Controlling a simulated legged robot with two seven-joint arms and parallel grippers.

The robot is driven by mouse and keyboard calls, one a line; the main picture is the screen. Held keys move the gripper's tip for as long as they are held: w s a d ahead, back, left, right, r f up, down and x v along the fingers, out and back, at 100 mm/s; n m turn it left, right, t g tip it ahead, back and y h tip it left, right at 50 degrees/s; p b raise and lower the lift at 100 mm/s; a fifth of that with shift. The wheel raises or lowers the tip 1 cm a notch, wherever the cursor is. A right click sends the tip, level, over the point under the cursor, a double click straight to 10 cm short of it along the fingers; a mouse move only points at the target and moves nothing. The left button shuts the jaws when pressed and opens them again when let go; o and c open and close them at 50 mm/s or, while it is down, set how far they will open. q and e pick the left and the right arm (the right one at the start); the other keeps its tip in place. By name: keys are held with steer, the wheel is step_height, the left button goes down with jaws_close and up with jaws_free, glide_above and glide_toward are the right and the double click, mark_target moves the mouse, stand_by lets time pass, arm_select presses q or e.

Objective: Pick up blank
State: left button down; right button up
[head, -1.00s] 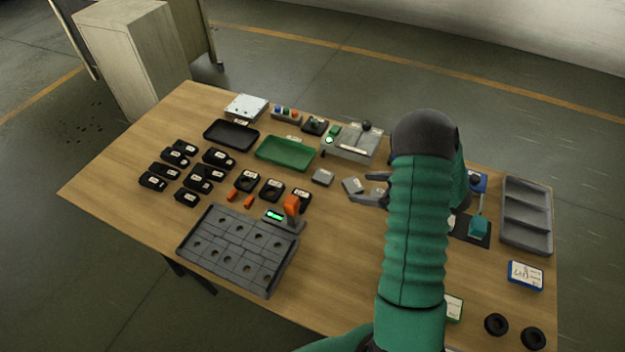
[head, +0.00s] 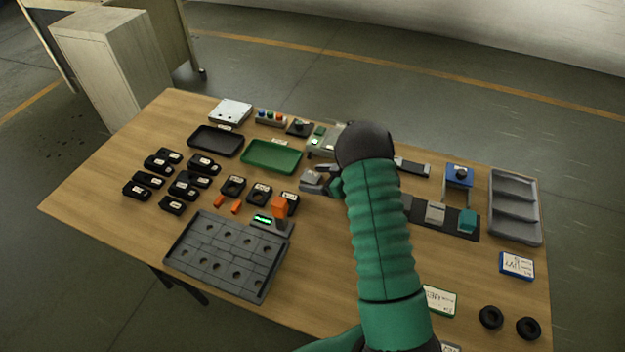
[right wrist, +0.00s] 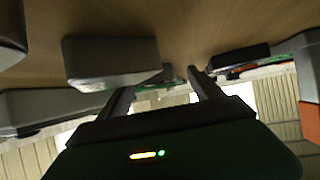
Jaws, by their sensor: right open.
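Grey blocks, which look like the blanks, lie near the middle of the table; one grey block (head: 311,175) shows at the tips of my right gripper in the head view. My right gripper (head: 324,180) is low over the table there, its fingers pointing left, partly hidden by my own forearm. In the right wrist view, the two fingers (right wrist: 160,88) stand apart with nothing seen between them. A grey block (right wrist: 110,65) is close by the left finger in that view. I cannot tell whether they touch. My left gripper is not in view.
A green tray (head: 271,168) and a black tray (head: 216,153) lie behind and left. A grey fixture plate (head: 228,258) and an orange-topped device (head: 279,207) are nearer. A grey compartment tray (head: 515,240) stands at the right. Bare tabletop lies front centre.

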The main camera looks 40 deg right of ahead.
steer(key=shift+w+a, duration=0.35)
steer(key=shift+a, duration=0.05)
steer(key=c, duration=0.4)
steer(key=shift+s+d+r, duration=0.1)
steer(key=shift+s, duration=0.05)
steer(key=c, duration=0.5)
steer(key=shift+s+d, duration=0.1)
steer(key=shift+d, duration=0.25)
steer(key=c, duration=0.5)
steer(key=shift+c, duration=1)
steer(key=shift+a, duration=0.15)
jaws_close()
